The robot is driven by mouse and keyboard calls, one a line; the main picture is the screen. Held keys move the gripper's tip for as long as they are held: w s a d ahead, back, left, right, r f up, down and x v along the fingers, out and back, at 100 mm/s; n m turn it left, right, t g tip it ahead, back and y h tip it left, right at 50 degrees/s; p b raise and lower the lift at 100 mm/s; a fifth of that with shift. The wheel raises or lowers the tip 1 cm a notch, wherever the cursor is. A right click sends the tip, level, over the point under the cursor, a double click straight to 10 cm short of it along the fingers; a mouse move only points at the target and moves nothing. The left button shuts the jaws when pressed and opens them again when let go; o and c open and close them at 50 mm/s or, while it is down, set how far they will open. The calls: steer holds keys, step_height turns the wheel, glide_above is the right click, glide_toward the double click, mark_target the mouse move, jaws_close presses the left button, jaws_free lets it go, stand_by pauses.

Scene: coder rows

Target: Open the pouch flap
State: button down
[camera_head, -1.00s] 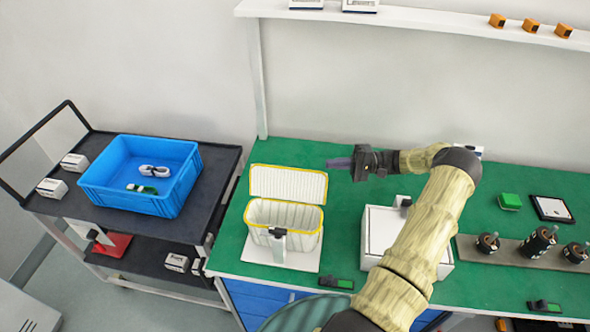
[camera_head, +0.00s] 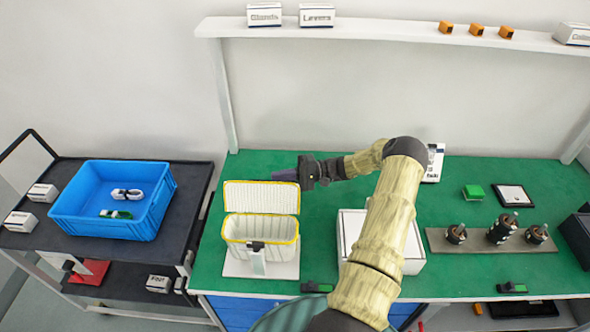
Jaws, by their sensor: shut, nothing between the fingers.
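The pouch (camera_head: 262,252) is a white ribbed box with yellow trim on a white base plate on the green bench. Its flap (camera_head: 261,197) stands raised at the back edge, with its ribbed inner face toward me, so the pouch is open at the top. A dark latch or clip sits on a pale upright piece (camera_head: 257,262) at the pouch's front. My gripper (camera_head: 284,174) is shut and empty. Its purple-grey fingers point left, just above or behind the right part of the flap's top edge. I cannot tell whether they touch it.
A white box (camera_head: 352,228) stands right of the pouch, partly behind my arm. A blue bin (camera_head: 113,200) sits on a dark cart at left. Black parts on a holder (camera_head: 470,243) stand at right. A shelf (camera_head: 400,30) runs along the back wall.

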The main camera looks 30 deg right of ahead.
mark_target(272, 184)
steer(key=a+p, duration=0.1)
steer(key=s+a+p, duration=0.2)
steer(key=a, duration=0.1)
steer(key=shift+s+r, duration=0.25)
steer(key=shift+r, duration=0.15)
steer(key=shift+a+r, duration=0.1)
steer(key=shift+a, duration=0.1)
